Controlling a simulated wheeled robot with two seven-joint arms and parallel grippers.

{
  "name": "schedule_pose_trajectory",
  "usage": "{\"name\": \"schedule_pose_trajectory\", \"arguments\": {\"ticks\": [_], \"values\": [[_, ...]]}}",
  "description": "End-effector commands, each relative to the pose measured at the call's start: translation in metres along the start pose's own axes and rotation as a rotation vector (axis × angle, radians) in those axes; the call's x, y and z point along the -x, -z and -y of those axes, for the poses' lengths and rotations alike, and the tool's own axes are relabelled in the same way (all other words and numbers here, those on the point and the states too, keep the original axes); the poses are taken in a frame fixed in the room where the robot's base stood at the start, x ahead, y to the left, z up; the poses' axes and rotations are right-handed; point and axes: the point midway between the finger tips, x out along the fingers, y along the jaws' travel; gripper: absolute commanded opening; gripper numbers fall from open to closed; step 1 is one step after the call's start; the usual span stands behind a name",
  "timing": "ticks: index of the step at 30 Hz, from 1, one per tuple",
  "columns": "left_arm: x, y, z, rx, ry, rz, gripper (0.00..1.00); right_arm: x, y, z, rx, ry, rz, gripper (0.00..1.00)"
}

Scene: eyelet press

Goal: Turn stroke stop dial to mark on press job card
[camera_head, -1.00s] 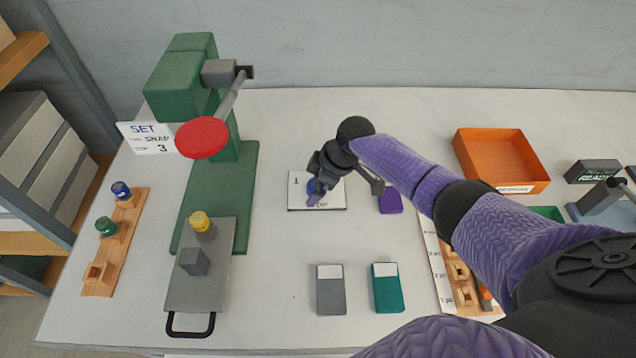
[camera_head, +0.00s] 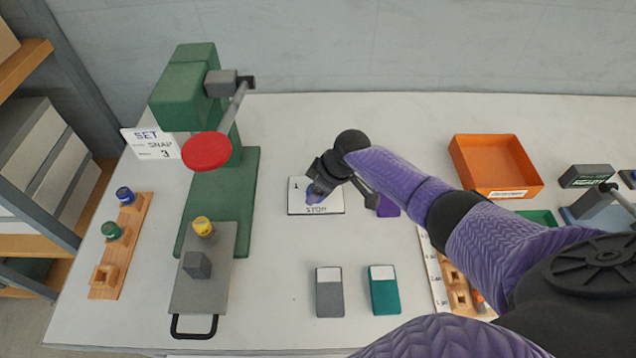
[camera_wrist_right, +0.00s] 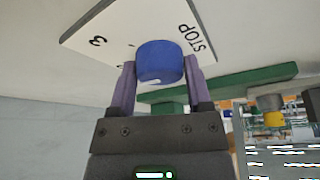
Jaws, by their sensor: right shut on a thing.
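The stroke stop dial is a blue knob (camera_wrist_right: 160,62) on a white plate (camera_wrist_right: 100,38) lettered STOP, with a 3 readable in the right wrist view. In the head view the plate (camera_head: 333,200) lies on the table right of the green press, with a 1 at its upper left. My right gripper (camera_wrist_right: 160,85) is shut on the blue knob, one finger on each side. In the head view the right gripper (camera_head: 316,192) hides most of the knob. The job card (camera_head: 152,143) by the press reads SET, SNAP and 3. My left gripper is not in view.
The green press (camera_head: 208,150) with a red disc (camera_head: 207,151) stands at the left. A wooden rack (camera_head: 120,245) is left of it. Grey (camera_head: 329,292) and teal (camera_head: 384,290) blocks lie in front of the plate. An orange tray (camera_head: 497,165) is at the back right.

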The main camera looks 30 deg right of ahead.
Motion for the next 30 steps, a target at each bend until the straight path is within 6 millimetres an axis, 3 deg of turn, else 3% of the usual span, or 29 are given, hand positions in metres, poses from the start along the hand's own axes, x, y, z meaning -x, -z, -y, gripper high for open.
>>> {"name": "schedule_pose_trajectory", "arguments": {"ticks": [12, 30], "values": [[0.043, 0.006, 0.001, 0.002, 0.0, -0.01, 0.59, 0.004, 0.003, 0.003, -0.356, -0.145, -0.002, 0.05], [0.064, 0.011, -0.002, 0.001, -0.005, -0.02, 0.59, 0.001, 0.003, 0.003, -0.746, -0.308, -0.003, 0.05]]}}
